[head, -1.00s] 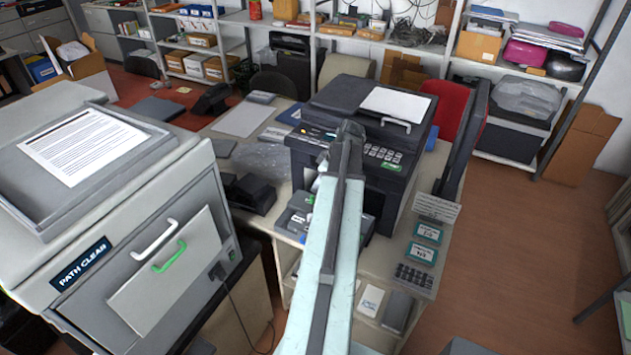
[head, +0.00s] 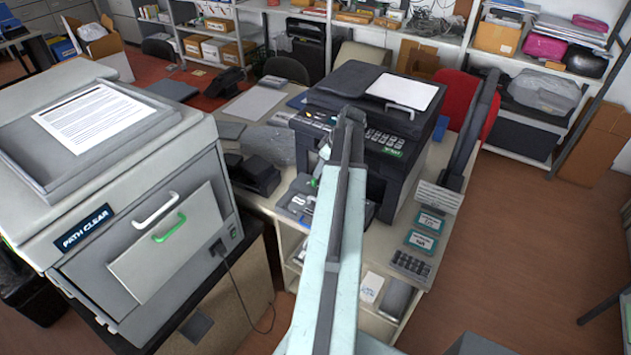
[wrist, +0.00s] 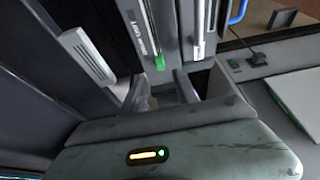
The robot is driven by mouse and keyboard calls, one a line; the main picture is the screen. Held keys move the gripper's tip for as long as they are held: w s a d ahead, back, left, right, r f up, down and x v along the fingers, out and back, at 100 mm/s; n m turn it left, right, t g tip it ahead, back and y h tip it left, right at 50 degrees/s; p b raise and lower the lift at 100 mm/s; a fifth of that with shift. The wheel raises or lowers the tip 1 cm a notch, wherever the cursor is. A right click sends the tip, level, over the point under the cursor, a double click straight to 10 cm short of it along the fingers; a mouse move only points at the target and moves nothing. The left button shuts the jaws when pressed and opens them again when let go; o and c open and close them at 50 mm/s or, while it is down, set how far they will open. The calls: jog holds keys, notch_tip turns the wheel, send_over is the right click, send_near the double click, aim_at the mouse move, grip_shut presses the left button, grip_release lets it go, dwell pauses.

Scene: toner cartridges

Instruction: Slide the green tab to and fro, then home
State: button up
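The green tab (wrist: 159,62) shows in the wrist view at the lower end of a slotted grey bar (wrist: 155,25) with white lettering. In the head view a small bit of green (head: 314,183) shows on the dark unit (head: 297,199) in front of the black printer (head: 373,105), left of my arm. My gripper (wrist: 165,84) is in the lower middle of the wrist view, its two grey fingers apart. The tab is just beyond the gap between them; I see no grip on it. My arm hides the gripper in the head view.
A grey machine (head: 85,190) at left has a hinged panel with white and green handles. A dark upright panel (head: 468,130) stands beside the printer. Open floor lies right.

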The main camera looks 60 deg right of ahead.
aim_at(315, 180)
jog(key=b+x, duration=0.5)
jog(key=x, duration=0.2)
jog(key=shift+b, duration=0.35)
jog(key=shift+r, duration=0.1)
grip_shut()
dwell(0.7)
